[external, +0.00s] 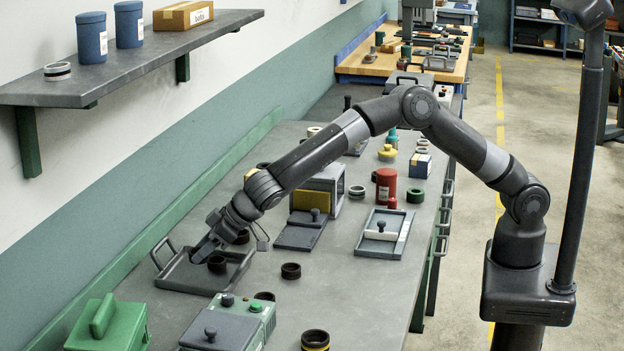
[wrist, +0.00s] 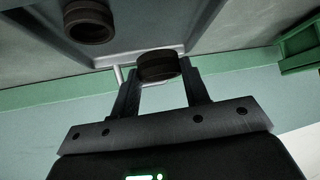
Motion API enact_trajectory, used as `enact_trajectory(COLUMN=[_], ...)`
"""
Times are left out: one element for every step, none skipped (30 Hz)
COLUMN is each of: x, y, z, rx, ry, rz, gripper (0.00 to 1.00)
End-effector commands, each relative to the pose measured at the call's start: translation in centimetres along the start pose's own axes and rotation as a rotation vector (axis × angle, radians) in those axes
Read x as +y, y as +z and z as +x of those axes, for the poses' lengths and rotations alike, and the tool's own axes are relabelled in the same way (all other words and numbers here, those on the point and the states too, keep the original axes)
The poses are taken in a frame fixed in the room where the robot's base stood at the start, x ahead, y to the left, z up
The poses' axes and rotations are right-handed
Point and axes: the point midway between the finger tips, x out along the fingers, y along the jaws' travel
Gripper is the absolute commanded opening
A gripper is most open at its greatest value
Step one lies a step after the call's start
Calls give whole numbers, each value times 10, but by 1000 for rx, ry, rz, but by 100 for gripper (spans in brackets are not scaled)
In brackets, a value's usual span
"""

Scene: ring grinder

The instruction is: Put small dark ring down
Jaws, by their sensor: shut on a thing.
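My gripper (wrist: 160,80) is shut on a small dark ring (wrist: 157,66), seen between its two fingers in the wrist view. In the external view my gripper (external: 205,250) is low over the dark metal tray (external: 180,279) at the left of the bench. A dark ring (external: 217,264) shows at the tray by the fingers; I cannot tell there whether it is the held one. In the wrist view a second dark ring (wrist: 90,22) sits in the tray (wrist: 190,18), apart from the held ring. Whether the held ring touches the tray is unclear.
More dark rings stand on the bench, one (external: 291,271) right of the tray. A grey-green machine (external: 232,325) and green box (external: 108,325) are in front. A grey lidded plate (external: 300,238) and red canister (external: 386,185) stand further back.

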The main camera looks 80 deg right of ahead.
Motion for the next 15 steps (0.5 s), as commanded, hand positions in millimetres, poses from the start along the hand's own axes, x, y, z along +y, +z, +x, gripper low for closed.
enact_trajectory(x=[-6,-7,-8,-9,-10,-10,-10,-10,-11,-11,-10,-11,-11,-10,-10], y=[1,1,1,2,3,6,8,11,15,18,21,24,26,28,29], z=[3,4,6,6,8,10,12,15,19,22,24,28,30,32,33], rx=[1,1,1,1,1,0,-1,-1,-1,-1,-1,-1,-1,-1,0], ry=[-1,0,0,1,1,1,1,2,1,1,1,1,1,1,0], rz=[-1,-1,-1,-1,-1,-2,-2,-3,-4,-4,-4,-3,-3,-2,-1], gripper=[14,14,14,14,14,14,14,14,14,14,14,14,14,14,14])
